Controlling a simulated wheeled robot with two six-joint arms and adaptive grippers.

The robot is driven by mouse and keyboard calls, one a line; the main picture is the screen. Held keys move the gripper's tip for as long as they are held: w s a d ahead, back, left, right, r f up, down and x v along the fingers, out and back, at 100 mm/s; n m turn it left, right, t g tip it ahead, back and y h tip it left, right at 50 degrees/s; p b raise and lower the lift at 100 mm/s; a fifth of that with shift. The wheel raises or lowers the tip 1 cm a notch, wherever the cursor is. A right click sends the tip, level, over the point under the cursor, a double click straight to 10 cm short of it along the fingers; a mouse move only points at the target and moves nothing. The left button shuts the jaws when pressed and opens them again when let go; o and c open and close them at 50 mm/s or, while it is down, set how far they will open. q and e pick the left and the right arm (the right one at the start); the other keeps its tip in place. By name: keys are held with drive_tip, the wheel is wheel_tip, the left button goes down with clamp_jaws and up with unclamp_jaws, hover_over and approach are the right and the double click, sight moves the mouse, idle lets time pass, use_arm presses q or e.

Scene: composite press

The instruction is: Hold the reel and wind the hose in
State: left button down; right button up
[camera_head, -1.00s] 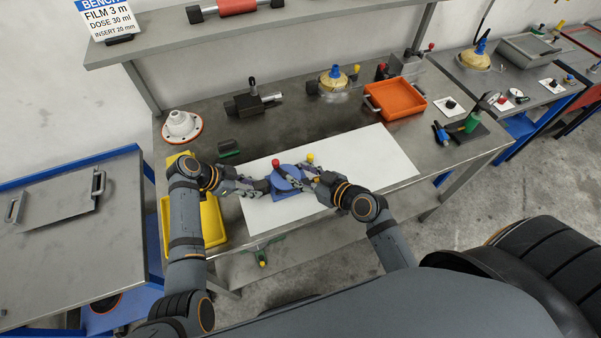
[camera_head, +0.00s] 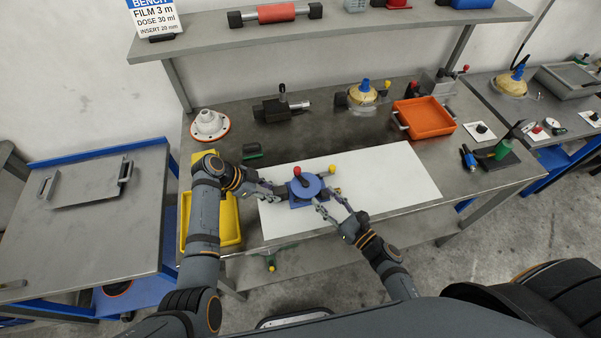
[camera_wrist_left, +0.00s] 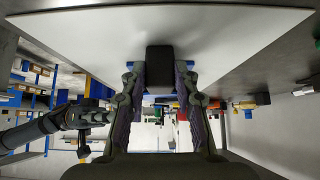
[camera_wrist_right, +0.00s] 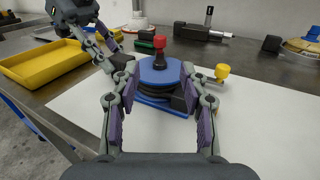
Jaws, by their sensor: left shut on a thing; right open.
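The reel (camera_head: 308,187) is a blue disc on a blue base, on a white sheet. In the right wrist view the reel (camera_wrist_right: 165,72) has dark hose coils (camera_wrist_right: 152,92) under its disc. A red knob (camera_head: 297,171) stands up at its far-left edge. A yellow ball (camera_head: 332,169) is beyond it on the right. My left gripper (camera_head: 280,190) is shut on a black block (camera_wrist_left: 160,59) at the reel's left side. My right gripper (camera_head: 330,204) is open at the reel's near right, its fingers pointing at it. A second black block (camera_wrist_right: 182,100) shows between reel and right finger.
The white sheet (camera_head: 400,180) is clear to the right. A yellow tray (camera_head: 229,222) is at the left, under my left arm. An orange tray (camera_head: 424,118), a black clamp (camera_head: 275,111) and a white flanged part (camera_head: 209,124) stand behind.

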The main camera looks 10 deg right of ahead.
sight(300, 178)
drive_tip(key=x, duration=1.2)
clamp_jaws()
